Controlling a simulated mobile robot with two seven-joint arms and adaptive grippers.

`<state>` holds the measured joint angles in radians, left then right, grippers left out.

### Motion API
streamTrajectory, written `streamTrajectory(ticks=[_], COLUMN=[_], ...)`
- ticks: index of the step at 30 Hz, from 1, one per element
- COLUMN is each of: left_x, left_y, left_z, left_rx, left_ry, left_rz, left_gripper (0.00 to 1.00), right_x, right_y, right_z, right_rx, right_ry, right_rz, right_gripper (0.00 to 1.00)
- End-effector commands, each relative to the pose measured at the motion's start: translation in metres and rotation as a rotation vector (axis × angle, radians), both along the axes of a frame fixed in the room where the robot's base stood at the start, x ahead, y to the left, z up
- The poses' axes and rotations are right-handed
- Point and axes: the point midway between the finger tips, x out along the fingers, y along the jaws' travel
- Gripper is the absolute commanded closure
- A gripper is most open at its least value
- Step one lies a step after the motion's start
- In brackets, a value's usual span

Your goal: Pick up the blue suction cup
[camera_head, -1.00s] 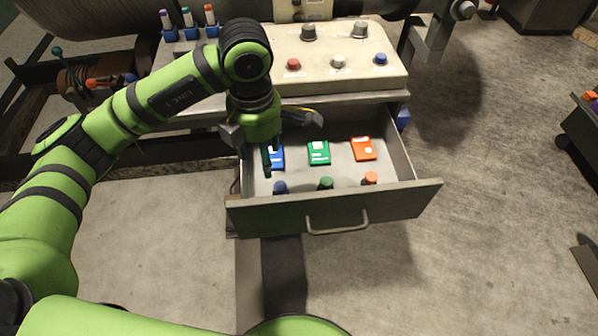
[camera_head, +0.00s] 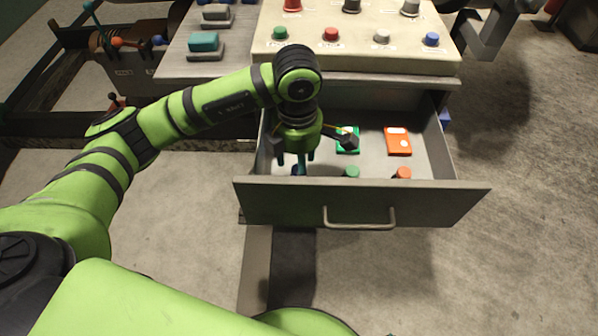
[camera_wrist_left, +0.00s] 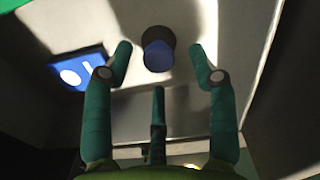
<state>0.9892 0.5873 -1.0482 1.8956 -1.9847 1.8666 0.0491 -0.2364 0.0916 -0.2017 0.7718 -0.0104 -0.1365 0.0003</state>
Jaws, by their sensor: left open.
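The blue suction cup (camera_wrist_left: 158,52) stands in the open drawer (camera_head: 362,205), near its front panel. In the head view my left gripper (camera_head: 297,160) points down into the drawer's front left part and mostly hides the cup. In the left wrist view its green fingers are spread apart, with the cup beyond the tips; I cannot tell whether they touch it. My right gripper is not in view.
A green cup (camera_head: 351,172) and an orange cup (camera_head: 403,173) stand to the right. A green box (camera_head: 347,143), an orange box (camera_head: 398,141) and a blue box (camera_wrist_left: 70,75) lie behind the cups. A button panel (camera_head: 360,58) sits above the drawer.

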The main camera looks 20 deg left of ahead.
Motion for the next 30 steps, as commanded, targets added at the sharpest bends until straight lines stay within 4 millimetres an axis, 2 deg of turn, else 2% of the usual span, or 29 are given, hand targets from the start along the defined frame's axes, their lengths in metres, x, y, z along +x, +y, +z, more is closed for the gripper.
streamTrajectory(ticks=[3,6,13,14,15,17,18,30], left_x=[-0.001,0.000,0.000,0.000,0.000,0.000,0.000,0.001], left_y=[-0.001,-0.001,-0.001,-0.001,0.000,0.000,0.000,0.000], left_z=[-0.018,-0.025,-0.027,-0.027,-0.027,-0.027,-0.027,-0.023], left_rx=[0.000,0.000,-0.001,0.000,0.000,0.000,0.000,0.000], left_ry=[0.004,0.001,0.000,0.000,0.000,0.000,0.000,-0.001], left_rz=[0.000,0.000,0.000,0.000,0.000,0.000,0.000,0.000], left_gripper=[0.42,0.42,0.42,0.50,0.66,0.90,0.98,0.98], right_x=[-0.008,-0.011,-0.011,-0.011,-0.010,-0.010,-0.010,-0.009], right_y=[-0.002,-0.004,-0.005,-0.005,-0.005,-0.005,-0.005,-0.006], right_z=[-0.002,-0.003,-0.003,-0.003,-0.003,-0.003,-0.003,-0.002], right_rx=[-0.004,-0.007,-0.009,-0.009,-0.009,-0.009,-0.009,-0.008], right_ry=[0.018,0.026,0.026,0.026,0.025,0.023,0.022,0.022], right_rz=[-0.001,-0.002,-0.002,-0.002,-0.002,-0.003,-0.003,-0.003], right_gripper=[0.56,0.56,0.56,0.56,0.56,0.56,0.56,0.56])
